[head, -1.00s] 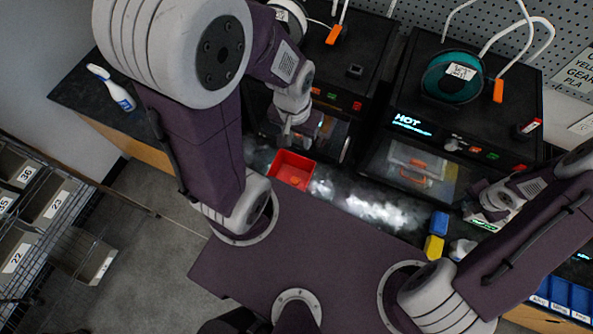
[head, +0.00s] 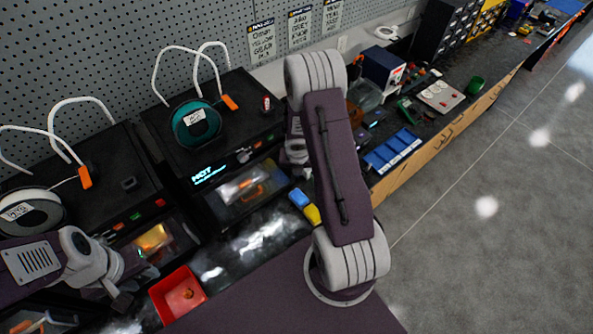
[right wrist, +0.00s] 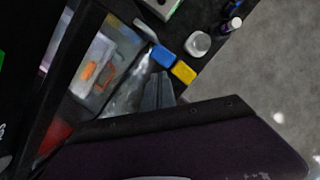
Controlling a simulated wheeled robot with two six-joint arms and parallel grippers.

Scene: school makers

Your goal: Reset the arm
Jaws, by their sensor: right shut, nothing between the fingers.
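My left gripper (head: 118,298) is at the lower left of the head view, just left of the red bin and over the counter. It is small and dark there, and I cannot tell whether its fingers are apart.
The red bin (head: 168,290) holds a small orange-red piece. Printers stand along the wall, one with a lit HOT display (head: 208,174). A blue tray (head: 392,150) and a blue-and-white box (head: 384,68) are right of my right arm. The floor (head: 480,200) at right is clear.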

